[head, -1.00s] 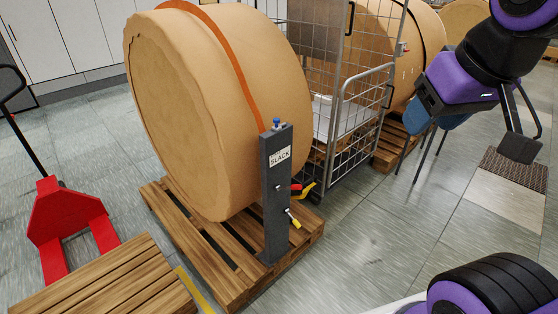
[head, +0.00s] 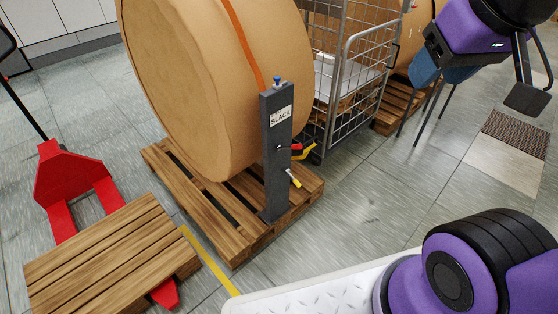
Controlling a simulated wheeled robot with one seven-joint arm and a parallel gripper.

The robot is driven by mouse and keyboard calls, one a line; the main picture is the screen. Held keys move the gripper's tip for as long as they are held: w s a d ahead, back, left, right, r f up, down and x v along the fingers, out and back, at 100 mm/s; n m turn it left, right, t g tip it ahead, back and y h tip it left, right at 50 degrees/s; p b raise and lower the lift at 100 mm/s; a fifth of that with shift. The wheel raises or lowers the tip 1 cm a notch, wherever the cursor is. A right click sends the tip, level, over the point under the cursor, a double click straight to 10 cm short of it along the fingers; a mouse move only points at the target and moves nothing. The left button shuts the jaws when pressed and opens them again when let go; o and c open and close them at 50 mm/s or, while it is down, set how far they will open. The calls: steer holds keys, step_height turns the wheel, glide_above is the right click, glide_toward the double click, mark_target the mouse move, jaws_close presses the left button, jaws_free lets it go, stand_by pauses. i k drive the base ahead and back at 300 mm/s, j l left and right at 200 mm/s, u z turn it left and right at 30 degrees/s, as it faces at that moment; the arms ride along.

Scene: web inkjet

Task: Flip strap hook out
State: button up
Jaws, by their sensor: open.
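A dark grey post (head: 277,165) with a "SLACK" label (head: 281,116) and a blue knob (head: 277,81) stands on the pallet beside the big paper roll. An orange strap (head: 245,42) runs over the roll down to the post. On the post's right side, a red and yellow handle piece (head: 303,151) sticks out. Below it is a small silver lever with a yellow tip (head: 294,180), slanting down and right. I cannot tell which of these is the strap hook.
The large tan roll (head: 205,90) rests on a wooden pallet (head: 232,236). A wire cage trolley (head: 352,80) stands behind the post. A red pallet jack (head: 65,185) and another pallet (head: 105,262) are at left. Floor right of the post is clear.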

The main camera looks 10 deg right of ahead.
mark_target(277, 78)
steer(key=i+j+z, duration=0.1)
steer(key=i, duration=0.45)
steer(key=i+j+z, duration=0.1)
steer(key=i+j, duration=0.2)
steer(key=i, duration=0.2)
